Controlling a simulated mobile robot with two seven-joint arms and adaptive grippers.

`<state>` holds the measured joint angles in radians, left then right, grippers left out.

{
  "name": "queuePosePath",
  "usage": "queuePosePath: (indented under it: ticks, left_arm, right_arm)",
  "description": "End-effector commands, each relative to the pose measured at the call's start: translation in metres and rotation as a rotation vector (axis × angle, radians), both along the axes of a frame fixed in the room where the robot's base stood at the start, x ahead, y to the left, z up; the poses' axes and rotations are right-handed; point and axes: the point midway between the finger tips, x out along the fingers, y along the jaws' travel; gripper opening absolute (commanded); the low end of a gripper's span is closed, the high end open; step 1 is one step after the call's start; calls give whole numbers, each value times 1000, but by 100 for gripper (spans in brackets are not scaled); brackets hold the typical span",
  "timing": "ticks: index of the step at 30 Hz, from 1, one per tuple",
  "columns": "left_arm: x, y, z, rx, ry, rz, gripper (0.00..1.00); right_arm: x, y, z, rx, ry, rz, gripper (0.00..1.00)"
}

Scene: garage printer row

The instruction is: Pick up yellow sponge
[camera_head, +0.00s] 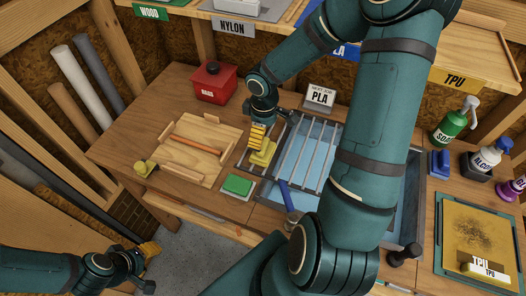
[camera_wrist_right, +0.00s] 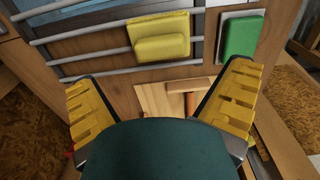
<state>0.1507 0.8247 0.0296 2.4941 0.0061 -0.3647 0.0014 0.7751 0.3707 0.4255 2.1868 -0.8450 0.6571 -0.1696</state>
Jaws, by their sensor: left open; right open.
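The yellow sponge (camera_head: 262,156) lies on the left end of the metal rack (camera_head: 310,150) over the sink. In the right wrist view the yellow sponge (camera_wrist_right: 161,37) sits across the rack bars, beyond the fingertips. My right gripper (camera_head: 257,136) is above and just behind the sponge in the head view. Its yellow fingers are spread wide and empty in the wrist view (camera_wrist_right: 162,78); the sponge appears apart from them. My left gripper (camera_head: 150,267) is open and empty at the lower left, away from the worktop.
A green sponge (camera_head: 238,185) lies left of the sink; a blue-handled tool (camera_head: 288,194) is nearby. A wooden board (camera_head: 192,150), a red box (camera_head: 215,84) and a PLA sign (camera_head: 320,97) stand around. Bottles, including a green soap bottle (camera_head: 449,130), are at right.

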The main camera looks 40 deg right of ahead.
Motion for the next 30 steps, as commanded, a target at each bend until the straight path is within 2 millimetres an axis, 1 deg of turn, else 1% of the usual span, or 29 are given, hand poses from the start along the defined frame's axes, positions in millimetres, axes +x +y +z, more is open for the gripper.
queuePosePath:
  ticks: [1,8,15,18,21,27,29,30]
  left_arm:
    - [0,0,-3,0,0,0,47]
    - [0,0,-5,1,0,0,47]
    - [0,0,-12,2,0,0,47]
    - [0,-1,-14,3,1,0,47]
    - [0,0,-15,3,1,0,47]
    - [0,-1,-14,3,1,0,47]
    - [0,-1,-14,3,1,0,47]
    - [0,-1,-14,3,1,0,47]
  right_arm:
    - [0,0,-8,1,2,1,100]
    - [0,0,-22,2,1,-1,100]
    - [2,1,-56,3,1,-1,100]
    - [2,1,-66,3,1,-1,100]
    - [2,1,-69,2,-1,0,100]
    - [2,1,-68,1,-2,0,100]
    - [2,1,-68,2,-1,0,79]
    - [2,1,-68,1,0,0,65]
